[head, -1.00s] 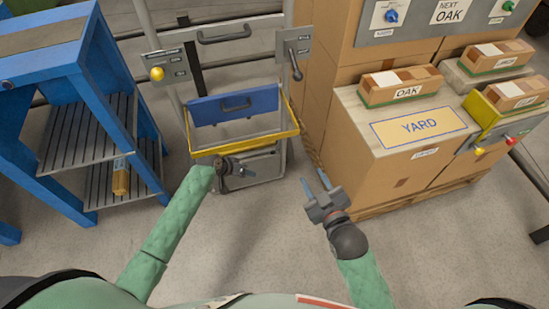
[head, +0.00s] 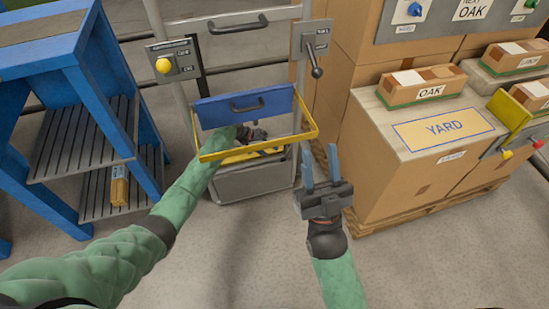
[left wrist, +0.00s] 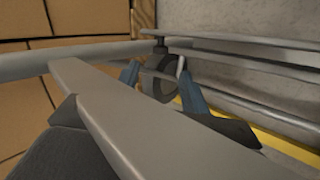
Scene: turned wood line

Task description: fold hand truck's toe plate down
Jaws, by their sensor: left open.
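My left gripper (head: 252,134) reaches inside the yellow-edged frame, just below the blue panel. In the left wrist view its fingers (left wrist: 160,85) are open around or beside a dark ring-like part (left wrist: 163,72); contact is unclear. My right gripper (head: 320,168) is open and empty, right of the truck.
A blue workbench (head: 70,55) with slatted shelves stands at left. Cartons topped by a board marked YARD (head: 428,128) stand on a pallet (head: 410,208) at right. A yellow knob (head: 163,65) and a black lever (head: 313,62) sit on the truck's sides. Floor is clear in front.

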